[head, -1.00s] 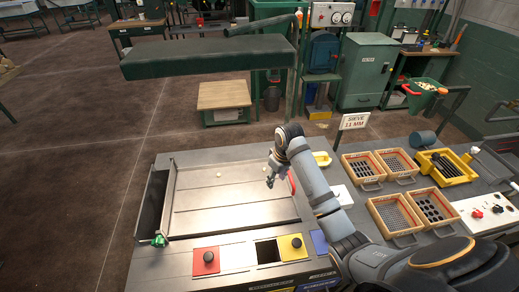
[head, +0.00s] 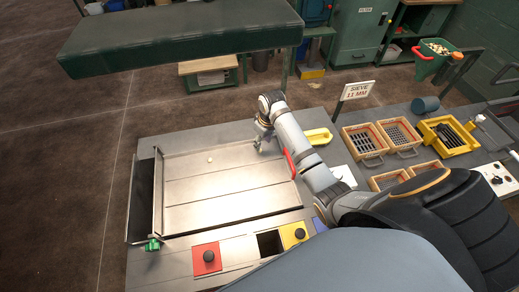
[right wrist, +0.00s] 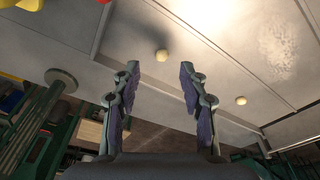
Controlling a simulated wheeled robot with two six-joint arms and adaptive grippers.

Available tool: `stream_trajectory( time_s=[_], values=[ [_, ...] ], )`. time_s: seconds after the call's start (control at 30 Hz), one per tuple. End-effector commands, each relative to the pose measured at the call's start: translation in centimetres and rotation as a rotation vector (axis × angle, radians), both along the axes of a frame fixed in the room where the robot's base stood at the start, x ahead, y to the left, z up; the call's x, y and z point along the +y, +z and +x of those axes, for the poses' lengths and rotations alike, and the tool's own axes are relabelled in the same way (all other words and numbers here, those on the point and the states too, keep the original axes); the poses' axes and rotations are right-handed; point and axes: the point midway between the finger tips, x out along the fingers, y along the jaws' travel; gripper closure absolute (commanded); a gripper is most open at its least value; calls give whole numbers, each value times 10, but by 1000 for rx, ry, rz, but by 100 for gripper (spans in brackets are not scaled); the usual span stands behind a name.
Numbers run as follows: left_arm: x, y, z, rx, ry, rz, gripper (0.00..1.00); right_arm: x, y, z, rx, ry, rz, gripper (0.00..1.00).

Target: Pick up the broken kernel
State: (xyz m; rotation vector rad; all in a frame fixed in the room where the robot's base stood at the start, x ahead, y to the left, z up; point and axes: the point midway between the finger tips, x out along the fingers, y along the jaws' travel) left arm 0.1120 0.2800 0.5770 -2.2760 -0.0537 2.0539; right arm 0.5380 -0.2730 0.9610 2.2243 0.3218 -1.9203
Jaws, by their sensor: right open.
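A small pale kernel (head: 210,159) lies on the flat metal tray (head: 190,190) in the head view. In the right wrist view, one pale kernel (right wrist: 162,55) shows in line with the gap between my fingers, and a second kernel (right wrist: 241,101) lies off to the right. I cannot tell which kernel is broken. My right gripper (head: 257,146) is over the back right part of the tray. Its two fingers are apart and empty in the right wrist view (right wrist: 158,80). My left gripper is not in view.
A red handle (head: 290,163) and a yellow scoop (head: 318,136) are close to my right arm. Sieve boxes (head: 362,141) and a yellow bin (head: 447,135) stand to the right. Red (head: 206,259) and yellow (head: 293,235) panels line the front. A green padded slab (head: 180,35) hangs behind.

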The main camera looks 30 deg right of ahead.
Motion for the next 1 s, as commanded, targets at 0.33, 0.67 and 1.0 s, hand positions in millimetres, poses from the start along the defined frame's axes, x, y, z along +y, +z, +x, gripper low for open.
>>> stream_trajectory(
  time_s=[0.33, 0.67, 1.0],
  values=[
    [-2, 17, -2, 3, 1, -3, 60, 5, -44, 12, 2, 0, 0, 56],
    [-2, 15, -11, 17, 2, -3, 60, 5, -50, 12, 0, 0, 0, 65],
    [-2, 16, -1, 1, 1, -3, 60, 5, -50, 12, 0, 0, 0, 92]
  ],
)
